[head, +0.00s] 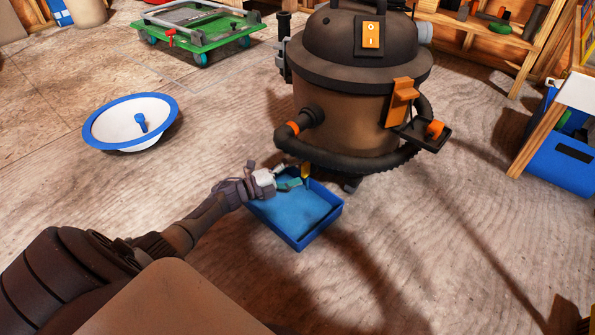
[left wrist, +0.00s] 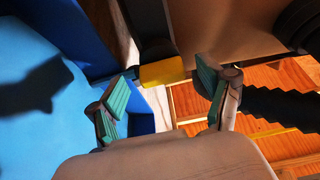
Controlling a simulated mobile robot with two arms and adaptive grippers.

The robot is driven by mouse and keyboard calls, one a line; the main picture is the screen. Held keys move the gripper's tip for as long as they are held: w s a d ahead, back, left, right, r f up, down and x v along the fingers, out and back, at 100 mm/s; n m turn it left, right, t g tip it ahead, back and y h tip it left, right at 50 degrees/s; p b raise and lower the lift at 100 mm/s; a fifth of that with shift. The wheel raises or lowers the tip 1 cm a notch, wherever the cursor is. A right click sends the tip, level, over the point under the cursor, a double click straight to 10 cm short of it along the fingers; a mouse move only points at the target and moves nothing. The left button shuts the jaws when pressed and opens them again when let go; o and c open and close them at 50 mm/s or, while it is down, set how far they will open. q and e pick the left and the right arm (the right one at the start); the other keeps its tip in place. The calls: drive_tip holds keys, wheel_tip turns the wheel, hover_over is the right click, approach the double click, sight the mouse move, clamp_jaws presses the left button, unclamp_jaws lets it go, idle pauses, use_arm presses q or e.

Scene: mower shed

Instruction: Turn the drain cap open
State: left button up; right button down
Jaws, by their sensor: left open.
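The drain cap is a small yellow cylinder (left wrist: 162,72) on the end of a short dark spout, low on the brown shop vacuum (head: 345,115). In the head view the cap (head: 306,171) shows as a small yellow piece just beyond my left gripper (head: 294,181). In the left wrist view my left gripper (left wrist: 163,88) is open, with green pads on either side of the cap in the picture. Gaps show between the pads and the cap; I cannot tell the depth exactly. My right gripper is not in view.
A blue tray (head: 331,212) lies on the wooden floor under the gripper and cap. The vacuum's dark ribbed hose (head: 355,162) curves close by. A blue-rimmed white bowl (head: 105,128), a green cart (head: 190,52) and a blue bin (head: 555,155) stand farther off.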

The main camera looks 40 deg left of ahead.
use_arm(q)
drive_tip(key=v, duration=0.6)
drive_tip(key=shift+s+a, duration=0.15)
drive_tip(key=shift+s, duration=0.15)
